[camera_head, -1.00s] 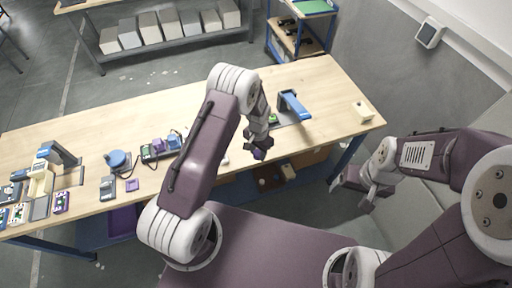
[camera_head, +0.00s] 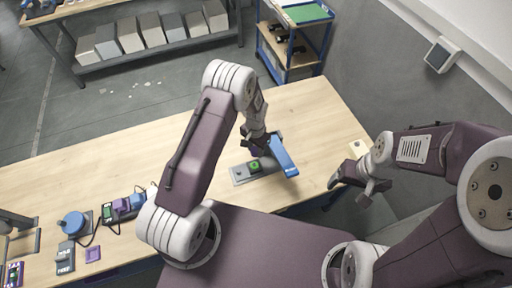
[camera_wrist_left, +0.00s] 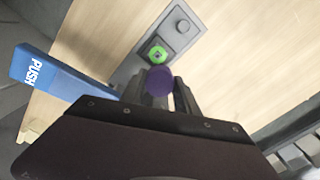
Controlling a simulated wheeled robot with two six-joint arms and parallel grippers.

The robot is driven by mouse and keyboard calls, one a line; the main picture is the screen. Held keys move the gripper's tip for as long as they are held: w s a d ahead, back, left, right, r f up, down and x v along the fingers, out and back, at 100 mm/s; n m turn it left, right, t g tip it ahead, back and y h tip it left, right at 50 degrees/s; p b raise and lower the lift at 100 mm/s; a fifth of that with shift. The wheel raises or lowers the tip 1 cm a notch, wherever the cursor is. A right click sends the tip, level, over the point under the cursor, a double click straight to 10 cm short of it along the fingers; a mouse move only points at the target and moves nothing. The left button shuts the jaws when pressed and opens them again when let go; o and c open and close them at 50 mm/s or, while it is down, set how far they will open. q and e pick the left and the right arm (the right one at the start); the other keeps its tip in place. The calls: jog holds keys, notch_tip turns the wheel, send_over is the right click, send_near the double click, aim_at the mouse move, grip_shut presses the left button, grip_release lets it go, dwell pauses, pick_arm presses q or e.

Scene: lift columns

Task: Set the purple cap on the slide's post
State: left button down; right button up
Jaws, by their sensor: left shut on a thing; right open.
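My left gripper (camera_head: 257,146) is shut on the purple cap, a round dark-purple piece between its fingertips (camera_wrist_left: 159,82) in the left wrist view. The cap is mostly hidden in the head view. A grey plate (camera_head: 240,178) lies on the table under and just in front of the gripper. I cannot tell the post clearly. The cap appears close beside the green piece, apart from it. My right gripper (camera_head: 355,184) is open and empty.
A blue lever marked PUSH (camera_head: 284,156) rises right beside the left gripper. A blue round knob (camera_head: 73,222) and several small devices stand at the table's left. The wooden table (camera_head: 300,105) is clear behind the plate.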

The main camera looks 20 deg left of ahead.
aim_at(254, 165)
pick_arm(q)
jog(key=f+b, duration=0.1)
jog(key=s+f+b, duration=0.1)
jog(key=f, duration=0.1)
jog(key=f+b, duration=0.1)
jog(key=b, duration=0.1)
jog(key=shift+s+f, duration=0.3)
jog(key=shift+f, duration=0.1)
jog(key=shift+s+f, duration=0.15)
jog(key=shift+s, duration=0.35)
jog(key=shift+w, duration=0.35)
jog(key=shift+s, duration=0.4)
pick_arm(e)
jog(key=s+f, duration=0.1)
jog(key=f, duration=0.1)
jog(key=s+f, duration=0.1)
jog(key=f, duration=0.1)
jog(key=shift+s, duration=0.35)
pick_arm(q)
jog(key=shift+w, duration=0.15)
pick_arm(e)
jog(key=shift+w, duration=0.15)
pick_arm(q)
jog(key=shift+f+b, duration=0.2)
jog(key=shift+b, duration=0.3)
pick_arm(e)
jog(key=shift+f, duration=0.2)
